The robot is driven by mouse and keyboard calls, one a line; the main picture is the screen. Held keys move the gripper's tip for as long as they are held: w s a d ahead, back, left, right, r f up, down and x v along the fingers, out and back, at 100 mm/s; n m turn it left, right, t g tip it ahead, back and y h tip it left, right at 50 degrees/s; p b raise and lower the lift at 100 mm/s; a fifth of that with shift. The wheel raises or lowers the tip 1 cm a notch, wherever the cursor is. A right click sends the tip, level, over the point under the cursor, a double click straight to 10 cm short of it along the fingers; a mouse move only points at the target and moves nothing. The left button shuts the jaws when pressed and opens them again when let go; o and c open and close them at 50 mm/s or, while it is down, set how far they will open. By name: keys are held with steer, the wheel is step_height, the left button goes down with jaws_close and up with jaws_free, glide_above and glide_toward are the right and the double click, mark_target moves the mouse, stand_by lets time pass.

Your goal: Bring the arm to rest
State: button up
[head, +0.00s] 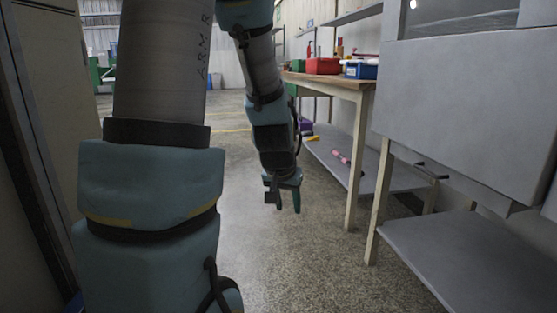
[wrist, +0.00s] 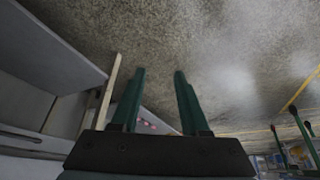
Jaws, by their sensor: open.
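My arm reaches forward from the left of the head view and bends down. My gripper (head: 284,198) hangs over the bare concrete floor, left of the wooden workbench. In the wrist view my gripper (wrist: 159,75) shows two green fingers spread apart with nothing between them. It is open and empty, and it touches nothing that I can see.
A wooden workbench (head: 353,150) with a red bin (head: 323,66) and a blue bin (head: 360,71) stands at the right. A grey cabinet (head: 460,100) is nearer on the right. A dark-edged panel (head: 48,150) is close at the left. The floor (head: 290,260) between is clear.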

steer(key=s+a+r+n+g+y+p, duration=0.1)
steer(key=s+a+r+n+g+p, duration=0.15)
steer(key=s+a, duration=0.7)
steer(key=w+d+p+v, duration=0.1)
steer(key=w+p+v, duration=0.2)
steer(key=p+v, duration=1.4)
steer(key=w+d+r+p+v, duration=0.1)
steer(key=w+p+v, duration=0.3)
steer(key=p+v, duration=1.4)
steer(key=shift+s+d+r+g+p, duration=0.15)
steer(key=shift+r+g+p, duration=0.2)
steer(key=shift+r+p, duration=0.35)
steer(key=shift+f, duration=0.1)
